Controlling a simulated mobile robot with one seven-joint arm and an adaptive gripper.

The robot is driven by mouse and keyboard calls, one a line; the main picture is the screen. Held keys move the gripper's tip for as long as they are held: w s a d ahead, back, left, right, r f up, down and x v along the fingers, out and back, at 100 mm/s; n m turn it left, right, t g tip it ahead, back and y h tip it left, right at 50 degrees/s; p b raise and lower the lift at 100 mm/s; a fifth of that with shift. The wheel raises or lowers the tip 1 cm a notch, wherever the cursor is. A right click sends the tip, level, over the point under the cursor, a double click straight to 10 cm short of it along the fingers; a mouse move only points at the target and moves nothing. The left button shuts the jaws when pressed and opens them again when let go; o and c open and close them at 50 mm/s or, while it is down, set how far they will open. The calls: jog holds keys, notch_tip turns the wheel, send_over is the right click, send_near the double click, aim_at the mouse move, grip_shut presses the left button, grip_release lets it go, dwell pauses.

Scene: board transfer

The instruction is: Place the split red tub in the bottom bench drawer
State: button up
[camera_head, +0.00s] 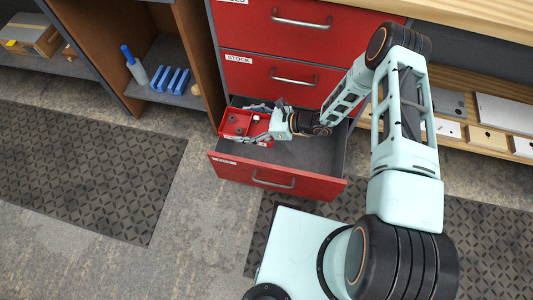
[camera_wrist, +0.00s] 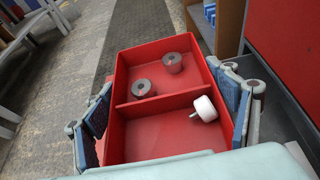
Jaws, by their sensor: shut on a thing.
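The split red tub (camera_head: 234,125) is over the left end of the open bottom drawer (camera_head: 275,180) in the head view. I cannot tell whether it touches the drawer floor. The tub (camera_wrist: 165,139) fills the middle of the wrist view, with a divider across it. Two grey cylinders (camera_wrist: 174,63) (camera_wrist: 141,88) stand in its far compartment, and a white knobbed piece (camera_wrist: 205,108) lies in the near one. My gripper (camera_wrist: 166,112) is shut on the tub, with blue-padded fingers at its left and right walls. In the head view, my gripper (camera_head: 266,125) partly hides the tub.
Shut red drawers (camera_head: 260,75) stand above the open one. The drawer's right part is bare. A shelf at left holds a blue-capped bottle (camera_head: 135,66) and blue blocks (camera_head: 170,80). A wooden shelf (camera_head: 480,145) with boxes is at right.

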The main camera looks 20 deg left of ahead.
aim_at(249, 155)
notch_tip(249, 155, down, 26)
jog(key=b, duration=0.9)
jog(key=shift+b, duration=0.35)
jog(key=shift+f, duration=0.2)
jog(key=o, duration=1.2)
jog(key=shift+r, duration=0.1)
jog(key=shift+d+r, duration=0.2)
jog(key=shift+d, duration=0.05)
jog(key=p+v, duration=0.2)
jog(key=v, duration=0.4)
jog(key=shift+r, duration=0.15)
jog(key=shift+d, duration=0.45)
